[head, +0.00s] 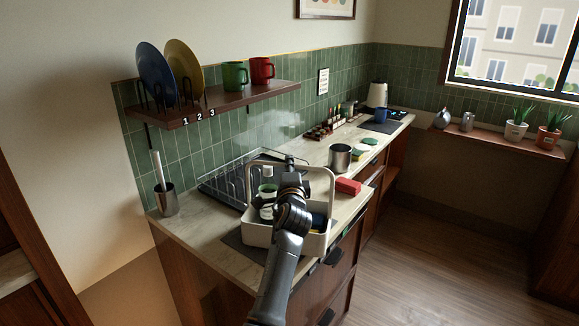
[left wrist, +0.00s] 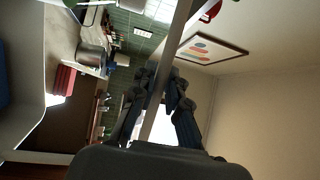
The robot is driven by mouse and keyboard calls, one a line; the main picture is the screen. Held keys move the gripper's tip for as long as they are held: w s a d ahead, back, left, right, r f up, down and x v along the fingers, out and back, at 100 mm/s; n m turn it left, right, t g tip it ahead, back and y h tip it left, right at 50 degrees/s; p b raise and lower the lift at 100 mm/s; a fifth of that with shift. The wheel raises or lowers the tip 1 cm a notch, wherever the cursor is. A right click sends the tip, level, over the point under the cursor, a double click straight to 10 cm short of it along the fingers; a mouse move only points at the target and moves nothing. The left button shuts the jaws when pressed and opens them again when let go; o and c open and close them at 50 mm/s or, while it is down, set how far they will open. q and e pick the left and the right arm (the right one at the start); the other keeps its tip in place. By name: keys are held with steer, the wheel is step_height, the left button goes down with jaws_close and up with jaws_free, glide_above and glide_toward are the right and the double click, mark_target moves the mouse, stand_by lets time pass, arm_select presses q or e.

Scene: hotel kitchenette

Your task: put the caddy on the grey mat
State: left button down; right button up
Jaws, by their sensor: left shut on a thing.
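The light caddy (head: 257,236) is at the near end of the counter, upright, with a tall arched handle (head: 331,190). A white bottle with a green label (head: 267,190) and a dark blue thing (head: 318,220) are in it. My left gripper (head: 290,172) is shut on the caddy's handle; in the left wrist view the handle bar (left wrist: 165,60) runs between the fingers (left wrist: 160,100). The grey mat (head: 236,242) shows under and around the caddy's base. I cannot tell whether the caddy touches it. My arm hides part of the caddy. My right gripper is not seen.
A red sponge block (head: 348,186) and a metal pot (head: 340,158) are to the right. A wall shelf (head: 215,105) holds plates and mugs above.

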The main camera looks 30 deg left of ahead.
arm_select(q)
steer(key=c, duration=1.4)
jaws_free()
steer(key=shift+s+f, duration=0.1)
steer(key=shift+f, duration=0.1)
steer(key=shift+o, duration=0.2)
steer(key=shift+s+d, duration=0.1)
steer(key=r+b+v, duration=0.1)
steer(key=b+v, duration=0.1)
steer(key=v, duration=0.9)
steer(key=shift+s+d+f, duration=0.2)
steer(key=shift+s+f, duration=0.15)
steer(key=shift+f, duration=0.1)
